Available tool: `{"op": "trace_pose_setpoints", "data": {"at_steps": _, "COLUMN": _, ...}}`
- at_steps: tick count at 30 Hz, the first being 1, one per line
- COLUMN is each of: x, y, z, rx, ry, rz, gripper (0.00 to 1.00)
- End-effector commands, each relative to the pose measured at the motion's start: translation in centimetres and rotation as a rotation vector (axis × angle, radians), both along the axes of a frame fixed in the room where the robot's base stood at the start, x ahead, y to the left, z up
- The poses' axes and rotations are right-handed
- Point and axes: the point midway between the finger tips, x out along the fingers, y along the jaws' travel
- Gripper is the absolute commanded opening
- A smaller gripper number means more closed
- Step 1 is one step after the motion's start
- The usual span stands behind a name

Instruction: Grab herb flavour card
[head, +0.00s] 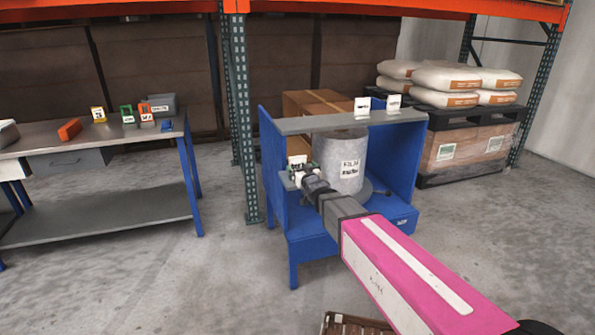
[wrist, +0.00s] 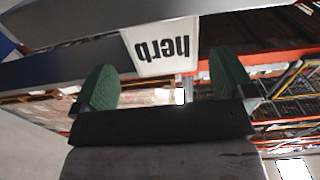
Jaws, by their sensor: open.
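The herb flavour card (wrist: 160,45) is a white card with black "herb" lettering, upside down in the wrist view. It stands at a grey shelf edge. My gripper (wrist: 166,82) has green fingertips spread wide, one on each side of the card's lower part in the picture. The card appears just beyond the fingers, and I see no grip on it. In the head view my gripper (head: 299,174) is at the left side of the blue stand, just below a small white card (head: 297,159) whose text is too small to read surely.
The blue stand (head: 402,175) holds a grey drum (head: 340,160) close to my arm. Two white cards (head: 362,105) (head: 393,102) stand on its grey top shelf. A workbench (head: 100,208) with small items is at left. A pallet of sacks (head: 450,80) is behind. Floor between is clear.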

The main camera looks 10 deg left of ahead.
Motion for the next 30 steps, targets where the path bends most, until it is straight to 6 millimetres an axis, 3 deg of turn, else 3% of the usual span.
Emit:
{"op": "trace_pose_setpoints", "data": {"at_steps": 9, "x": 3.6, "y": 2.6, "z": -0.2, "rx": 0.001, "ry": -0.001, "rz": 0.000, "gripper": 1.00}}
{"op": "trace_pose_setpoints", "data": {"at_steps": 17, "x": 3.6, "y": 2.7, "z": -0.2, "rx": 0.001, "ry": 0.001, "rz": 0.000, "gripper": 1.00}}
{"op": "trace_pose_setpoints", "data": {"at_steps": 21, "x": 3.6, "y": 2.7, "z": -0.2, "rx": 0.001, "ry": 0.001, "rz": 0.000, "gripper": 0.55}}
{"op": "trace_pose_setpoints", "data": {"at_steps": 30, "x": 3.6, "y": 2.6, "z": -0.1, "rx": 0.001, "ry": 0.001, "rz": 0.000, "gripper": 0.55}}
